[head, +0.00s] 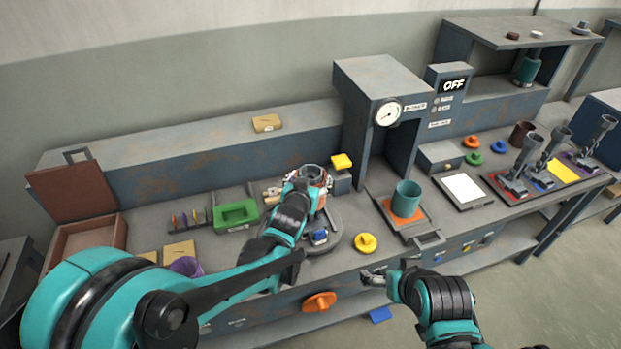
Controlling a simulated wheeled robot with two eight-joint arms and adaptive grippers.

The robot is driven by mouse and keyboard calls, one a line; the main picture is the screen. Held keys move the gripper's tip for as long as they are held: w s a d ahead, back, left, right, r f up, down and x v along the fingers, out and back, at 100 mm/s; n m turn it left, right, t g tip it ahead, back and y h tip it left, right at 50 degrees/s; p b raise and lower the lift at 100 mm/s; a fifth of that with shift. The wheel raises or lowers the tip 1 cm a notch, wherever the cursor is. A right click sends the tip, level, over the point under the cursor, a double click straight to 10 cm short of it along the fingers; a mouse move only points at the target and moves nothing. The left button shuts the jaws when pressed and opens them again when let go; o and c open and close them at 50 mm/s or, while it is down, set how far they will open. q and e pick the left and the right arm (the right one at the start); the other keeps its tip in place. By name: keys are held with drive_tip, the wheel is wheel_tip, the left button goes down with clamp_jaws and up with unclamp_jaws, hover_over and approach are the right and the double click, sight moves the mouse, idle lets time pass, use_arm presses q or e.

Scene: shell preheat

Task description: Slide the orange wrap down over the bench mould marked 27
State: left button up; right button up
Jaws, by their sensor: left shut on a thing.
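My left gripper (305,186) is shut on a ring-shaped piece with orange and whitish patches, seemingly the orange wrap (322,183). It holds this piece over the back of a round grey plate (325,243) on the bench. The gripper and forearm hide most of the piece and what lies under it. No mark 27 can be read, so I cannot tell which thing is the bench mould. A small blue piece (320,236) sits on the round plate. My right gripper (374,275) is low at the bench's front edge, away from the wrap; its jaw opening is unclear.
A teal cup (407,197) stands on an orange pad right of the plate. A yellow knob (365,243) lies between them. A grey press with a gauge (388,111) rises behind, its display reading OFF. Dark clamps (556,143) stand at right.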

use_arm(q)
drive_tip(key=shift+f+b, duration=3.65)
drive_tip(key=shift+f, duration=0.75)
drive_tip(key=o, duration=1.2)
drive_tip(key=shift+o, duration=0.2)
drive_tip(key=v, duration=1.2)
drive_tip(key=shift+a, duration=0.15)
